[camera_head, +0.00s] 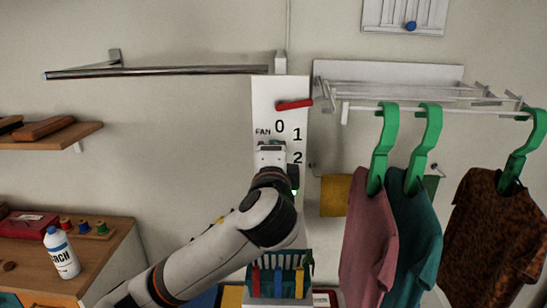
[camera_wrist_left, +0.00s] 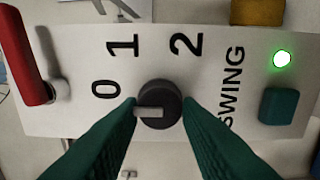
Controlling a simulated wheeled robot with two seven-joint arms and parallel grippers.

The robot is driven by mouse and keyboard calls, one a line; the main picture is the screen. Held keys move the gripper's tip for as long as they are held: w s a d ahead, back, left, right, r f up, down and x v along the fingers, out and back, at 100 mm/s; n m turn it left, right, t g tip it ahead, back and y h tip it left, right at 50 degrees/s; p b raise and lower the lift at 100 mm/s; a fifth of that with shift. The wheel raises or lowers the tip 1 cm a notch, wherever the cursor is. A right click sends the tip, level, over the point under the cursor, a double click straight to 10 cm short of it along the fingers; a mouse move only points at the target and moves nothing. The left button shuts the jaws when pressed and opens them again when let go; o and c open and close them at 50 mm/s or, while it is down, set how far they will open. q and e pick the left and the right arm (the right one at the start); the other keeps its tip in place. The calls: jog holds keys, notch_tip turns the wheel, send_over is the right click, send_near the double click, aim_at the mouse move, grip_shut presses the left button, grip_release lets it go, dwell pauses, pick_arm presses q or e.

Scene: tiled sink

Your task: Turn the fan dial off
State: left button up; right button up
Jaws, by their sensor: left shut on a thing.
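The fan dial (camera_wrist_left: 160,103) is a dark round knob with a pale bar on its face, on a white panel (camera_head: 262,95). In the left wrist view the bar points left, just below the printed 0; 1 and 2 are printed further round. My left gripper (camera_wrist_left: 160,108) has its green fingers on both sides of the dial and is shut on it. In the head view my left wrist and gripper hide the dial. My right gripper is not in view.
A red lever (camera_head: 294,104) sits above the numbers. A teal button (camera_wrist_left: 283,106) and a lit green lamp (camera_wrist_left: 282,58) are by the SWING label. Right of the panel, green hangers (camera_head: 424,140) hold clothes. A bottle (camera_head: 62,255) stands at left.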

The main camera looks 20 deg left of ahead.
pick_arm(q)
jog(key=o, duration=1)
jog(key=shift+c, duration=0.2)
jog(key=b+v, duration=0.3)
jog(key=v, duration=0.9)
jog(key=shift+b, duration=0.35)
